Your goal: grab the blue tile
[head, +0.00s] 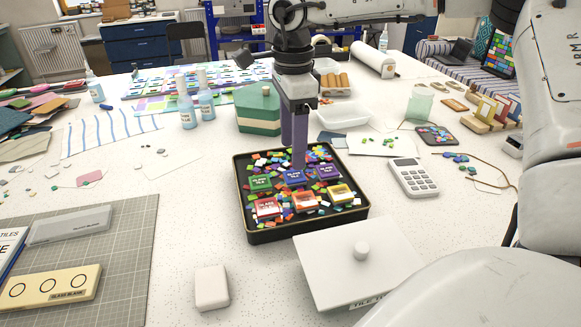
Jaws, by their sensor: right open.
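The blue tile (294,177) lies in the black tray (307,226), in the middle of the back row of labelled pieces. A green tile (261,183) is to its left and a purple tile (327,172) to its right. In front are a red piece (267,207), an orange piece (305,202) and a yellow-edged piece (341,193). My right gripper (294,156) points straight down at the blue tile, open, with purple fingers. The near finger covers part of the tile's back edge; I cannot tell whether it touches. My left gripper is not in view.
Loose coloured glass chips surround the tiles in the tray.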

